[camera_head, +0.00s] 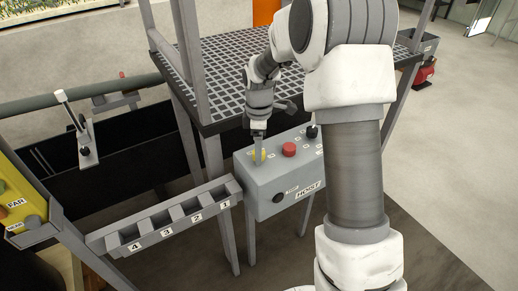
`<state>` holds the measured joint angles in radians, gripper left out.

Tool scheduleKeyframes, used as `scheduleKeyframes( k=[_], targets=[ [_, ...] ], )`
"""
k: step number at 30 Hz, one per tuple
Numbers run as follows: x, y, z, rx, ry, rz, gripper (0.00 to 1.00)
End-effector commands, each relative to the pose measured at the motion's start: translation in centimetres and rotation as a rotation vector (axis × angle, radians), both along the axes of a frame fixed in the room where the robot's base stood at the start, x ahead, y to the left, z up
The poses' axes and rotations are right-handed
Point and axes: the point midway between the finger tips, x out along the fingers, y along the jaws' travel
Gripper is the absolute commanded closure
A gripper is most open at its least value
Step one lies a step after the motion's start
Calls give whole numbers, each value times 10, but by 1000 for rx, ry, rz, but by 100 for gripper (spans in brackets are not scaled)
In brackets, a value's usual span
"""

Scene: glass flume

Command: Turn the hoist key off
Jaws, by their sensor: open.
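The grey hoist box (264,186) stands on legs at the centre, with a HOIST label on its front. A round black knob (278,198) with a small label sits on that front face. On top are a red button (289,149), a black knob (312,131) and a yellow piece (262,153). Which of these is the hoist key, and its setting, I cannot tell. My gripper (258,160) points down at the top's left end, right by the yellow piece. It is open; its fingers partly hide that piece, and contact cannot be told.
A grey rack with slots numbered 1 to 4 (165,218) reaches left from the box. A grated platform (225,70) with posts stands behind. A yellow panel (18,208) is at the far left, and a white-handled lever (75,125) stands near the dark trough.

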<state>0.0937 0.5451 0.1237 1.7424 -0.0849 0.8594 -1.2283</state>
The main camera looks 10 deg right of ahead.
Motion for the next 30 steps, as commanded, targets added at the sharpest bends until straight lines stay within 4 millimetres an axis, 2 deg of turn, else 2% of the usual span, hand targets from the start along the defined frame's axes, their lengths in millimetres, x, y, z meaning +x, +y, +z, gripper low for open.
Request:
scheduleKeyframes(
  k=[7, 18, 20, 30],
  targets=[
    [0, 0, 0, 0, 0, 0, 25],
    [0, 0, 0, 0, 0, 0, 92],
    [0, 0, 0, 0, 0, 0, 100],
    [0, 0, 0, 0, 0, -39, 100]
  ],
)
